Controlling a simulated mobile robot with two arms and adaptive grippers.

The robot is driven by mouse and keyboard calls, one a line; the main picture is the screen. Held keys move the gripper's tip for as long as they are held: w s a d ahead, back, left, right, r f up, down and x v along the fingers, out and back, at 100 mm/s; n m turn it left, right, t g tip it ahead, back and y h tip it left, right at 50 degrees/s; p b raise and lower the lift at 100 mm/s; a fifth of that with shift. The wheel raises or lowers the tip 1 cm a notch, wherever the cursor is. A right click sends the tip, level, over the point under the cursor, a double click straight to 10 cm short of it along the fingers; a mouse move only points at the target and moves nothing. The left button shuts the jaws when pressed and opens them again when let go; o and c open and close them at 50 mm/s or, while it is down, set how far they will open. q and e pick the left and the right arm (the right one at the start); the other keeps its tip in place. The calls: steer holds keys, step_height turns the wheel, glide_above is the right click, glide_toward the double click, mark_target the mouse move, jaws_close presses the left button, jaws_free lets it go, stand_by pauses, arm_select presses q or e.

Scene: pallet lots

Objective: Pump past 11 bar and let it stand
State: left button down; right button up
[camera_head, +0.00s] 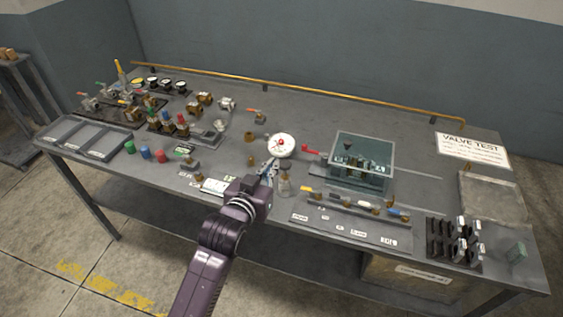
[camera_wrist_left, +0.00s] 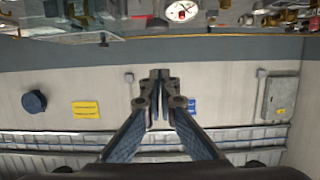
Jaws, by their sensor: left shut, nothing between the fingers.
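A round white gauge (camera_head: 281,145) with a red mark at its middle stands near the middle of the grey bench (camera_head: 405,231); its reading is too small to make out. It also shows upside down at the top of the left wrist view (camera_wrist_left: 182,13). A red handle (camera_head: 311,150) sticks out to the left of a clear-walled box (camera_head: 376,181); I cannot tell for sure that it is the pump's. My left gripper (camera_head: 269,167) is just in front of the gauge, its fingers together and empty. In the left wrist view the fingertips (camera_wrist_left: 159,76) meet. My right gripper is out of view.
Valves and fittings crowd the left of the bench. A yellow pipe (camera_head: 300,93) runs along the back edge. A white "VALVE TEST" sign (camera_head: 473,150) and an empty tray (camera_head: 490,196) are at the right.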

arm_select(q)
steer(key=p, duration=0.2)
glide_above(285, 165)
steer(key=s, duration=0.1)
steer(key=f, duration=0.2)
steer(key=shift+s+a+f+p, duration=0.1)
steer(key=shift+a+f+p, duration=0.15)
steer(key=shift+f, duration=0.75)
steer(key=shift+s+a+f+p, duration=0.15)
steer(key=shift+a+f, duration=0.1)
steer(key=shift+f, duration=0.75)
steer(key=shift+w+f, duration=0.1)
step_height(285, 165, down, 4)
steer(key=b, duration=0.2)
steer(key=shift+r+b, duration=0.2)
steer(key=shift+b, duration=0.15)
